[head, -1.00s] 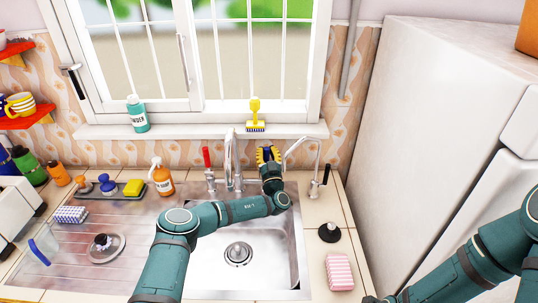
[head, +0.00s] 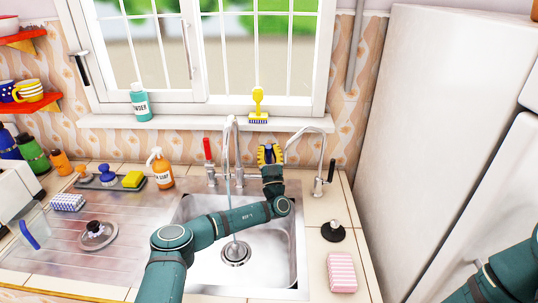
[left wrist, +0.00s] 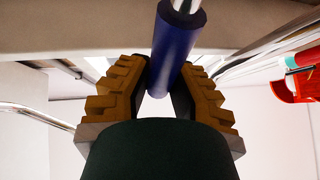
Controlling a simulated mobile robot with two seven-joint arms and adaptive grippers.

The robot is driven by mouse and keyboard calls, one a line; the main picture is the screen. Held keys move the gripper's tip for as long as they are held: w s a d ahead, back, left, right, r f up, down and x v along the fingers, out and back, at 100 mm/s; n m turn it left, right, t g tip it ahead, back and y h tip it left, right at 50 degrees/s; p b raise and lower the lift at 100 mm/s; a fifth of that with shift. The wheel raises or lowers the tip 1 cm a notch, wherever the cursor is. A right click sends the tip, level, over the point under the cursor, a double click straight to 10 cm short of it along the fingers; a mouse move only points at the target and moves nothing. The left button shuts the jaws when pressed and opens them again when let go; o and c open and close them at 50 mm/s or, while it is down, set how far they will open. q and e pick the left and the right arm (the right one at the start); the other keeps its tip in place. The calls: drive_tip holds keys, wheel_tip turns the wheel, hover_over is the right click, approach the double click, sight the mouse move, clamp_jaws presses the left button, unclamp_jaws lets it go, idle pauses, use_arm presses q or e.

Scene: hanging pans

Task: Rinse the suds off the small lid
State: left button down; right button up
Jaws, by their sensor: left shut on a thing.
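My left gripper (head: 270,154) is behind the sink, at the right of the tall faucet (head: 230,150). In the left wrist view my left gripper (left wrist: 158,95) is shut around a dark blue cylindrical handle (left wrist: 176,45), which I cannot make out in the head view. A thin stream of water (head: 231,212) runs from the faucet into the sink (head: 270,258). A small glass lid (head: 98,236) with a dark knob lies on the drainboard left of the sink; suds on it are too small to tell. My right gripper is out of view.
A red tap handle (head: 207,149) stands left of the faucet, a second, thinner tap (head: 325,150) to the right.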

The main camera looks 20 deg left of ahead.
use_arm(q)
drive_tip(key=c, duration=0.8)
unclamp_jaws()
drive_tip(key=v, duration=1.2)
